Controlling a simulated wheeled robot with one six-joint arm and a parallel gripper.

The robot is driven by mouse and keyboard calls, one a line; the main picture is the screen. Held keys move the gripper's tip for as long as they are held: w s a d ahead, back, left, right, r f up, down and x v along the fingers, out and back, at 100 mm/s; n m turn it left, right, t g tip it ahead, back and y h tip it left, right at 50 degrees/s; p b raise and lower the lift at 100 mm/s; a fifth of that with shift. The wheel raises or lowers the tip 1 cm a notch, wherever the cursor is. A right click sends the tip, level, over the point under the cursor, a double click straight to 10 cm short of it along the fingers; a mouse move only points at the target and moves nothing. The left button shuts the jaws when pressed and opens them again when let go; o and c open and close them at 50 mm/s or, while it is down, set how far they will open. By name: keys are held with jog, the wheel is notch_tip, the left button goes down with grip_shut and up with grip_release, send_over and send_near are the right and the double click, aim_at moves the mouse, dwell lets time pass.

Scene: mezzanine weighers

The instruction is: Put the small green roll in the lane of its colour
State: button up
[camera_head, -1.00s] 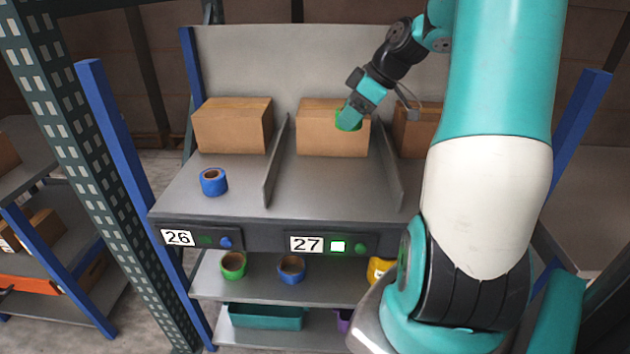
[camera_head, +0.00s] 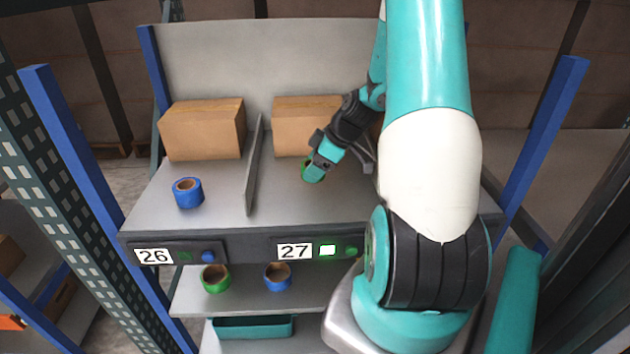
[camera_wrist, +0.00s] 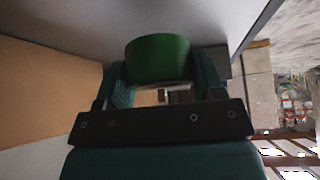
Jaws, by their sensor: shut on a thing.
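My gripper (camera_head: 316,166) is shut on the small green roll (camera_head: 312,174), low over the lane marked 27 (camera_head: 285,205). The roll also shows between the fingers in the wrist view (camera_wrist: 160,60). I cannot tell whether it touches the lane floor. The lane 27 label (camera_head: 294,251) has a lit white square and a green dot beside it. The lane 26 label (camera_head: 154,256) has a blue dot and a dim green one, and a blue roll (camera_head: 187,194) stands in that lane.
A divider (camera_head: 253,170) separates the lanes. Cardboard boxes stand at the back of lane 26 (camera_head: 203,132) and lane 27 (camera_head: 295,122). Another green roll (camera_head: 215,279) and a blue roll (camera_head: 278,277) stand on the shelf below, above a teal bin (camera_head: 255,327). My arm hides the right side.

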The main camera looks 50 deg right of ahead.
aim_at(315, 191)
jog(key=shift+f, duration=2.1)
jog(key=shift+f, duration=0.1)
jog(key=o, duration=0.9)
